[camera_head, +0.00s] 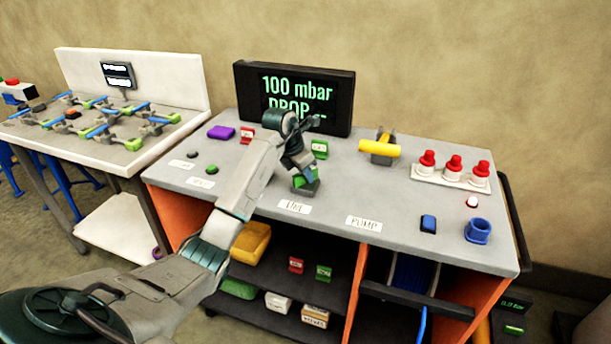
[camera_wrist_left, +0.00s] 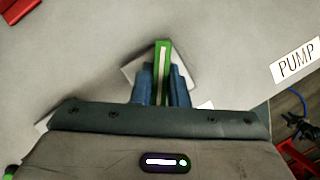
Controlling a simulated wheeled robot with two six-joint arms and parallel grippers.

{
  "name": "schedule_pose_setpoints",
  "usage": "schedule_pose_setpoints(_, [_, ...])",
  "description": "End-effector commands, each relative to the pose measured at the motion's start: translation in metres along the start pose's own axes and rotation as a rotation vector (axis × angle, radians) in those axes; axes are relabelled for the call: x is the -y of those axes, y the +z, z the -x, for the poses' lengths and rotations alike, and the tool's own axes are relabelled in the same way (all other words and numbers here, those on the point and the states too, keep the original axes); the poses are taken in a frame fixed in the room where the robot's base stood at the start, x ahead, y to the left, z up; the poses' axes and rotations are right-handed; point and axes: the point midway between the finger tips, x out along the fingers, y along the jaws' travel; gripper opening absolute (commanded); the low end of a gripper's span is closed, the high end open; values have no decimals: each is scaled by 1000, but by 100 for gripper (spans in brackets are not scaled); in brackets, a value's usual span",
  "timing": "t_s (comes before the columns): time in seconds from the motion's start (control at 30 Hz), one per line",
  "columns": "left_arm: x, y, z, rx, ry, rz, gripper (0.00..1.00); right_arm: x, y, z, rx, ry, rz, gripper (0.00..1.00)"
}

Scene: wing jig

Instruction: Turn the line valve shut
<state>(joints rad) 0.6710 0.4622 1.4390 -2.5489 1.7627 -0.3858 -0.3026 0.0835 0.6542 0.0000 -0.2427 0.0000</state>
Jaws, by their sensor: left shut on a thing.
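The line valve shows as a green handle with a pale stripe (camera_wrist_left: 163,62) in the left wrist view. In the head view its green part (camera_head: 307,184) sits on the bench just behind the LINE label (camera_head: 295,206), partly hidden by my gripper. My left gripper (camera_head: 303,174) reaches down over it from above. In the left wrist view the blue fingers (camera_wrist_left: 162,82) are shut on the handle, one on each side. The handle points away from the wrist, up the picture. The valve's base is mostly hidden. My right gripper is in neither view.
A display (camera_head: 294,98) reading "100 mbar DROP" stands behind the arm. A yellow-handled part (camera_head: 379,150), a white rack with red-capped items (camera_head: 451,178) and a blue cup (camera_head: 478,231) are to the right. The PUMP label (camera_head: 364,223) lies on clear bench top.

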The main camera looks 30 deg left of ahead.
Motion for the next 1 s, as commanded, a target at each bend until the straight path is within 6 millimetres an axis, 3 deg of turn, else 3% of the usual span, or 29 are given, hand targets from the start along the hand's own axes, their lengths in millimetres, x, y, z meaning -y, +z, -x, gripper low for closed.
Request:
schedule_pose_setpoints(0.6, [0,0,-1,2,-223,-536,0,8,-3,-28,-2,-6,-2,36])
schedule_pose_setpoints(1.0, [0,1,1,1,-330,-799,0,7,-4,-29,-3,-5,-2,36])
